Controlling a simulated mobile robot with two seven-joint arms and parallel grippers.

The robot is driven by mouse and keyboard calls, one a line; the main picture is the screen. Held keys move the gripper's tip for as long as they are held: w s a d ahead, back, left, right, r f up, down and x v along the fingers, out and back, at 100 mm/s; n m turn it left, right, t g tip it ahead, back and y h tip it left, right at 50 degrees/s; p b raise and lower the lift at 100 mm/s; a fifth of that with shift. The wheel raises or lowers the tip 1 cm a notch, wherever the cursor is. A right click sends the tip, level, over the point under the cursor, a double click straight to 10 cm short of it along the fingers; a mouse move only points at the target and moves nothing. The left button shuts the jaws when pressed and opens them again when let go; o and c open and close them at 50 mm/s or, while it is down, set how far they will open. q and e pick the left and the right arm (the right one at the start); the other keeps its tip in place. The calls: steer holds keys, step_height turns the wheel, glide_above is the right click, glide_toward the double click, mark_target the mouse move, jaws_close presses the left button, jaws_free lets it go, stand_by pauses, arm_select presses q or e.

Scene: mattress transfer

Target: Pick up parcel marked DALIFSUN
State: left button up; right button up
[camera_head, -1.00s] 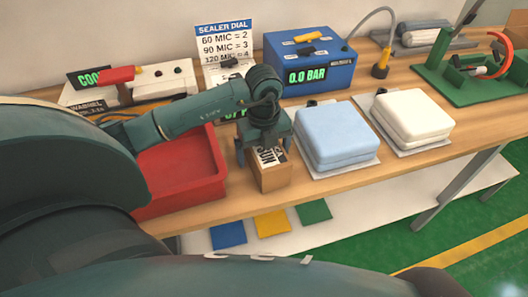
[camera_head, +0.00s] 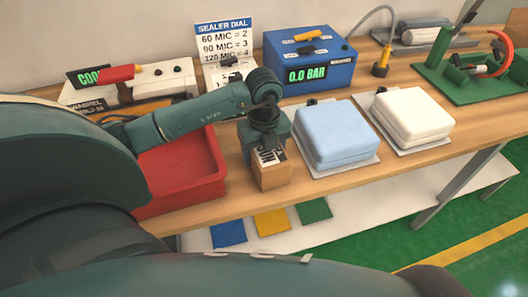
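A small brown cardboard parcel (camera_head: 273,177) stands at the front of the wooden bench, just right of the red tray. Its white label shows black letters ending in "SUN"; the rest is covered by my gripper. My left gripper (camera_head: 267,150) points down over the parcel from above, its fingers drawn in against the parcel's sides. It appears shut on the parcel, which is at or very near the bench top. My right gripper is not in view.
The red tray (camera_head: 218,178) is close on the left. A blue folded mattress (camera_head: 335,133) and a white one (camera_head: 413,114) lie on the right. Behind are a blue pressure box (camera_head: 325,72), a sealer (camera_head: 150,85) and a dial sign (camera_head: 224,42). Bench between them is narrow.

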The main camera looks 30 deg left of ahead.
arm_select(q)
steer(key=shift+c, duration=0.7)
steer(key=shift+r, duration=0.15)
